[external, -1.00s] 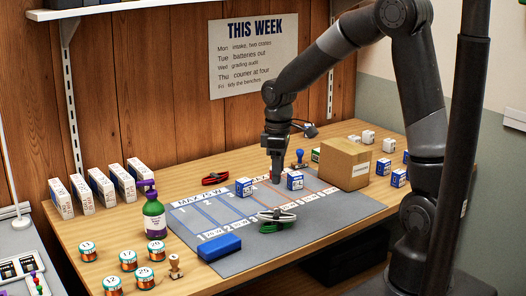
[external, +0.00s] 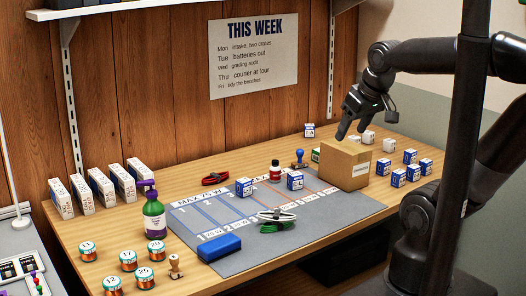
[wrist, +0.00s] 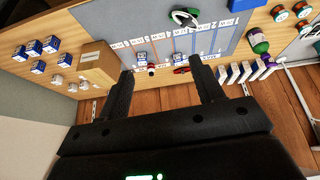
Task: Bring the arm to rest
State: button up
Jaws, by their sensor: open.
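My gripper (external: 347,130) is raised above the back right of the bench, over the cardboard box (external: 345,165) as seen in the external view. Its two fingers are spread, with nothing held between them. In the wrist view my gripper (wrist: 163,72) shows both dark fingers apart, with the bench in the upper part of the picture. My arm is folded back to the right, and the dark upright column hides part of it.
A spray bottle (external: 154,217) and copper spools (external: 128,260) stand left. More small boxes (external: 398,177) stand right.

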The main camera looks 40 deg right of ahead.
jog(key=shift+s+d+r+m, duration=0.15)
jog(key=shift+s+m, duration=0.15)
jog(key=shift+s, duration=0.35)
